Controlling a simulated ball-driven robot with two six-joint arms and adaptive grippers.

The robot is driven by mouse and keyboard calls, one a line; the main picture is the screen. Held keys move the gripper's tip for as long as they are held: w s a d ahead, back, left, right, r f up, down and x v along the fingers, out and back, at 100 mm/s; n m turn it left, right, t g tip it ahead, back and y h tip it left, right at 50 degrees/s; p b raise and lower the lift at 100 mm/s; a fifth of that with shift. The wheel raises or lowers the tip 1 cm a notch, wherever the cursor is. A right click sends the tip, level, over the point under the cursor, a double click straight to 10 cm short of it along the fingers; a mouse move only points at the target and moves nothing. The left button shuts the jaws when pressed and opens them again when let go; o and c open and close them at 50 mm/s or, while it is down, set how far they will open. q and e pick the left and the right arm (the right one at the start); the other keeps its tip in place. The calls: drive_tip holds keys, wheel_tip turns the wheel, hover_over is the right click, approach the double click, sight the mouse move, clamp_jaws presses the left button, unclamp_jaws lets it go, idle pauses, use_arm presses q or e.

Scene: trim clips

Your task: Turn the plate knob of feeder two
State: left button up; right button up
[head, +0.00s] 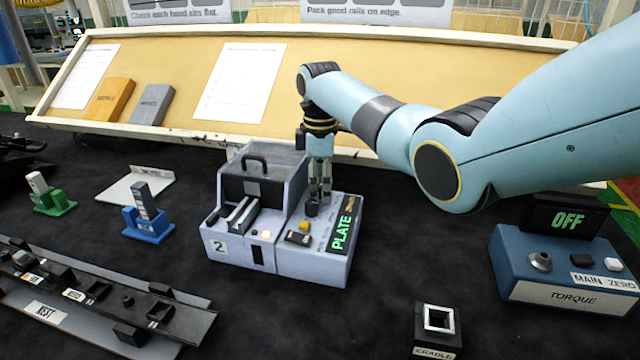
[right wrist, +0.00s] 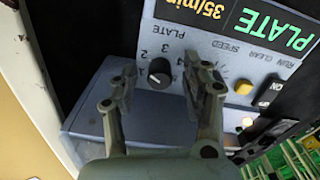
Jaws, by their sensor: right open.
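Feeder two (head: 228,245) is a pale grey-blue machine with a "2" label, in the middle of the head view. The black round plate knob (head: 312,208) is on its right-hand panel. In the right wrist view the plate knob (right wrist: 160,73) sits by a numbered scale marked PLATE. My right gripper (head: 320,190) points down over the panel, just above the knob. In the right wrist view its open fingers (right wrist: 165,85) stand either side of the knob, with gaps showing; I see no contact. My left gripper is not in view.
The panel also has a yellow button (right wrist: 243,87), a black switch (right wrist: 270,92) and a lit PLATE display (head: 343,233). A torque box (head: 560,270) is at right, a cradle (head: 436,330) in front, a rail nest (head: 100,300) at left. A tilted board (head: 330,80) stands behind.

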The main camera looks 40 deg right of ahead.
clamp_jaws()
idle(0.3)
drive_tip(key=shift+r+m+p, duration=0.2)
drive_tip(key=shift+m+p, duration=0.6)
drive_tip(key=shift+p, duration=0.05)
drive_tip(key=shift+m+p, duration=0.9)
drive_tip(key=shift+m, duration=0.2)
drive_tip(key=m+p, duration=0.1)
drive_tip(key=m, duration=0.2)
drive_tip(key=shift+f+m+p, duration=0.15)
drive_tip(key=shift+m+p, duration=0.4)
drive_tip(key=shift+m, duration=0.35)
